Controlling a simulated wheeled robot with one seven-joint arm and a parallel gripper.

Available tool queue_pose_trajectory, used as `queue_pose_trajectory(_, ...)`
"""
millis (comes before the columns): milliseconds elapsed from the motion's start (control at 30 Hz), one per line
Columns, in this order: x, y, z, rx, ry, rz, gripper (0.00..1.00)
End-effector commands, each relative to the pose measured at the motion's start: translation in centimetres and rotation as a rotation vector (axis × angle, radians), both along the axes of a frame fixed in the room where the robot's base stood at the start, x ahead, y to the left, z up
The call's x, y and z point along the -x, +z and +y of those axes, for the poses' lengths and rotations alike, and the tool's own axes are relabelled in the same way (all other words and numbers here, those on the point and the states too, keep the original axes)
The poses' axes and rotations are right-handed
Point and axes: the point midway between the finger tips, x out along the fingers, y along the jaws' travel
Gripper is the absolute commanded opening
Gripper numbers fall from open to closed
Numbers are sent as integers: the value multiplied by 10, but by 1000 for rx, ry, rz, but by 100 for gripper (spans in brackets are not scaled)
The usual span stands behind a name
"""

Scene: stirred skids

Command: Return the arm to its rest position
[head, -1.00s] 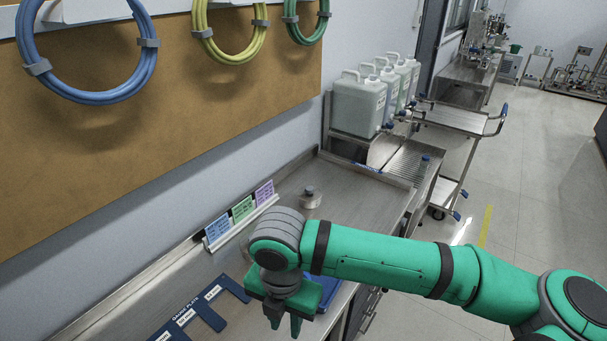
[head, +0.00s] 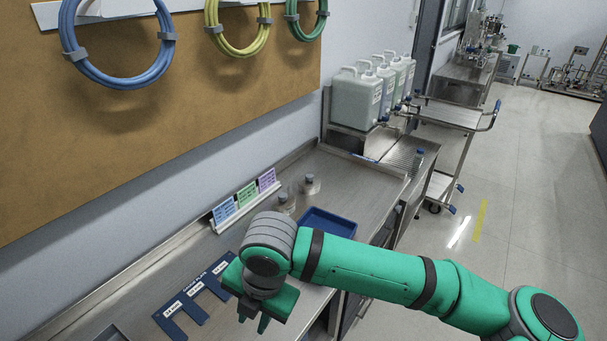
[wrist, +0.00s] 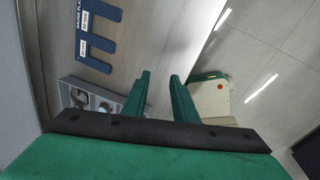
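My gripper (head: 254,318) points down over the front part of the steel bench (head: 345,186) at the bottom of the head view. In the wrist view my gripper (wrist: 160,80) has its two green fingers apart with nothing between them. The green arm reaches in from the right of the head view.
A blue gauge plate (head: 195,300) lies left of my gripper; a blue tray (head: 328,223) lies behind the arm. Small flasks (head: 311,185) stand near a card rack (head: 243,203). A grey tray with round items (wrist: 90,97) shows in the wrist view. Jugs (head: 355,98) stand farther back.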

Motion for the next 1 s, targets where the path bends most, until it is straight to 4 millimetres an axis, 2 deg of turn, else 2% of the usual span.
queue_pose_trajectory(267,-6,16,71,-261,-44,-35,26)
queue_pose_trajectory(400,-10,38,120,-475,-97,-42,26)
queue_pose_trajectory(600,-16,78,173,-778,-197,-25,26)
queue_pose_trajectory(800,-26,118,201,-1065,-325,22,26)
queue_pose_trajectory(1000,-40,150,207,-1329,-480,87,26)
